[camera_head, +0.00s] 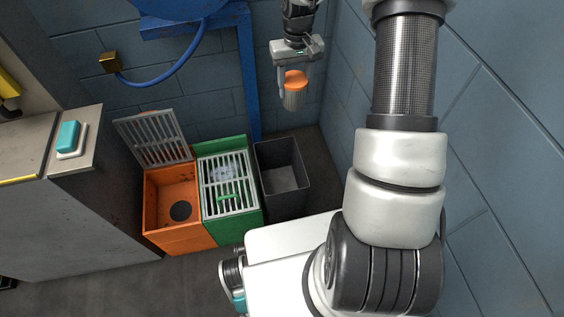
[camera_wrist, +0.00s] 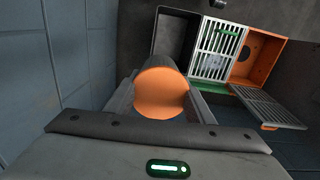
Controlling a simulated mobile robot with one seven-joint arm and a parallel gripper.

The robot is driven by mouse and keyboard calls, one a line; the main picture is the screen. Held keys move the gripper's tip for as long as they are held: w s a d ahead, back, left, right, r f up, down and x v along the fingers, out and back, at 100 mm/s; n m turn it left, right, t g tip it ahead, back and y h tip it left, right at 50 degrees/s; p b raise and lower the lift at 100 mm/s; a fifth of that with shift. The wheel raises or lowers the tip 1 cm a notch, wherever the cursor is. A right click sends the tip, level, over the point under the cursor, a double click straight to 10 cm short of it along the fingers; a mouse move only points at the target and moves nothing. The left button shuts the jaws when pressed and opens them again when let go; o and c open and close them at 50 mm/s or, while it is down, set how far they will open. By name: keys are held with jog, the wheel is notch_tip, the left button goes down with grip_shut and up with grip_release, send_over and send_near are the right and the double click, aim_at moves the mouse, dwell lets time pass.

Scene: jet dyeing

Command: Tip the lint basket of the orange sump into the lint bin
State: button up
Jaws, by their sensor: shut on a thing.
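My gripper (camera_head: 294,82) is shut on the lint basket (camera_head: 293,101), which has an orange top and a grey body. It hangs in the air, roughly upright, and its orange top fills the middle of the wrist view (camera_wrist: 160,93). The lint bin (camera_head: 284,179) is a dark, open box on the floor by the wall, below the basket in the head view. The basket is clear of its rim. The orange sump (camera_head: 172,240) stands open, with a dark round hole in its floor. Its grate (camera_head: 153,139) is tilted up at the back. The basket's contents are hidden.
The green sump (camera_head: 248,216) stands between the orange sump and the bin, with its grate closed and something pale beneath. A blue post (camera_head: 249,80) rises behind. A grey cabinet (camera_head: 85,210) stands at left, and a block wall (camera_head: 500,150) at right.

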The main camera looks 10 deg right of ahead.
jog(key=w+d+f, duration=0.1)
jog(key=d+f, duration=0.2)
jog(key=f, duration=0.9)
jog(key=w+d+f+p, duration=0.1)
jog(key=w+d+f, duration=0.1)
jog(key=f, duration=1.1)
jog(key=shift+w+d, duration=0.3)
jog(key=shift+d, duration=0.2)
jog(key=shift+p, duration=0.35)
